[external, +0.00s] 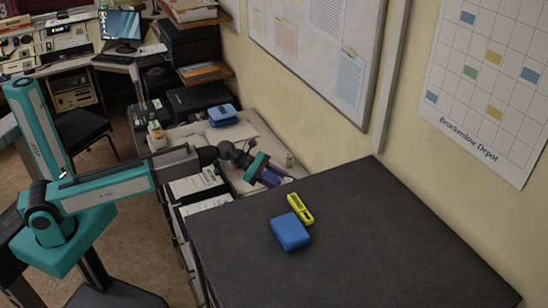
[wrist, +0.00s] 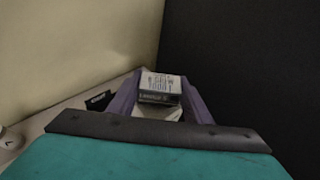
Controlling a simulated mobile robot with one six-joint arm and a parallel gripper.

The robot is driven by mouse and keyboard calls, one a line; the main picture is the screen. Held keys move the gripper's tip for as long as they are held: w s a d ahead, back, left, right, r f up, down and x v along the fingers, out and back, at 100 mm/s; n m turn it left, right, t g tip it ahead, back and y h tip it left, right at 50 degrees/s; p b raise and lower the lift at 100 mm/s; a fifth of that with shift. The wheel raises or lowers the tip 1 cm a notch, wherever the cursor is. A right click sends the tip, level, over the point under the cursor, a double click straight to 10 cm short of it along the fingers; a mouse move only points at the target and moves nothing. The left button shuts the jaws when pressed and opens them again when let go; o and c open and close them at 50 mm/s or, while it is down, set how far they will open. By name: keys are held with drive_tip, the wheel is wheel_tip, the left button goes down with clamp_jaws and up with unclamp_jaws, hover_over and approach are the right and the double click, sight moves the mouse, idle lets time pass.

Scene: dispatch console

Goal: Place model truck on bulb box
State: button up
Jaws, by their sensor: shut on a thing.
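My gripper (external: 272,178) is at the end of the outstretched arm, low beside the left edge of the dark table. In the wrist view, its two purple fingers (wrist: 160,100) are closed on a small printed box (wrist: 160,88) with a pale lettered face and a dark band. The lettering is too small to read surely, so I cannot tell whether this is the bulb box. In the external view the fingers hide the held thing.
The dark table (external: 340,245) bears a blue case (external: 290,232) and a yellow tool (external: 300,208) side by side; its right part is clear. A blue-and-white item (external: 222,114) lies on the pale counter (external: 262,138) behind. The wall with its whiteboard (external: 300,60) bounds the right.

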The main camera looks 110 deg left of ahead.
drive_tip(key=shift+f, duration=0.15)
drive_tip(key=o, duration=1.1)
drive_tip(key=shift+c, duration=0.2)
drive_tip(key=shift+r, duration=0.2)
drive_tip(key=b+v, duration=0.2)
drive_tip(key=v, duration=1)
